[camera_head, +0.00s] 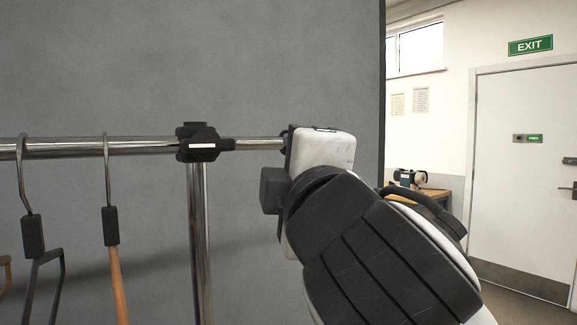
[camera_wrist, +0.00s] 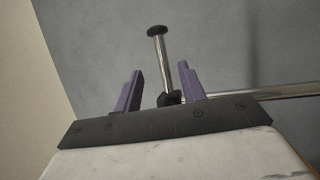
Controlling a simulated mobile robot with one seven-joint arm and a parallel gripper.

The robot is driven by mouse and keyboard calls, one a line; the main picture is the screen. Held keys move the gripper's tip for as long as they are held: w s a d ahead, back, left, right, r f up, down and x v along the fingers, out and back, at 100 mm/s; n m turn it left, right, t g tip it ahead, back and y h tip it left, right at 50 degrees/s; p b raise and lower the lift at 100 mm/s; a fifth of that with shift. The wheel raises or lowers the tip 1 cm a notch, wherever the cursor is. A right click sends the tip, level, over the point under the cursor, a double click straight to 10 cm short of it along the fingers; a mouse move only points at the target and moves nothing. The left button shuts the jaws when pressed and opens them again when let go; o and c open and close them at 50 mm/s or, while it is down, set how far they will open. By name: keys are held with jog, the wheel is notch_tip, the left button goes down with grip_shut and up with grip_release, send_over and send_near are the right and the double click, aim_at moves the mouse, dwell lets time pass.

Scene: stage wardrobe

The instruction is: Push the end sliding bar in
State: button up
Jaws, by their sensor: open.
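The end sliding bar (camera_head: 258,144) is a thin chrome rod. In the head view it runs right from a black clamp (camera_head: 204,144) on the rack's rail, and its outer end is hidden behind my gripper (camera_head: 286,141). In the wrist view my gripper (camera_wrist: 160,68) is open, with purple fingers apart. A chrome rod (camera_wrist: 161,58) with a round black cap (camera_wrist: 157,30) shows between and beyond the fingers, with a black joint (camera_wrist: 167,99) at its lower end. I cannot tell whether the fingers touch it.
The chrome rail (camera_head: 65,147) carries hangers (camera_head: 111,225) at the left. An upright post (camera_head: 200,235) stands below the clamp. A grey backdrop (camera_head: 240,60) is behind. A wooden bench (camera_head: 430,185) and a white exit door (camera_head: 520,200) are at the right.

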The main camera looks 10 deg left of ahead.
dwell(0.3)
jog(key=n+g+y+p, duration=0.7)
jog(key=n+g+p, duration=0.15)
jog(key=g, duration=0.35)
send_near(274, 143)
jog(key=shift+n+g, duration=0.25)
jog(key=shift+g, duration=0.05)
jog(key=shift+w+d+p+x, duration=0.1)
jog(key=shift+w+p+x, duration=0.3)
jog(key=shift+x, duration=1.4)
jog(key=shift+w+d+p+x, duration=0.1)
jog(key=shift+p+x, duration=0.65)
jog(key=shift+x, duration=1.05)
jog(key=shift+w+d+p+x, duration=0.1)
jog(key=shift+w+p+x, duration=0.3)
jog(key=shift+x, duration=1.4)
jog(key=shift+s+r, duration=0.15)
jog(key=shift+c, duration=0.3)
grip_shut()
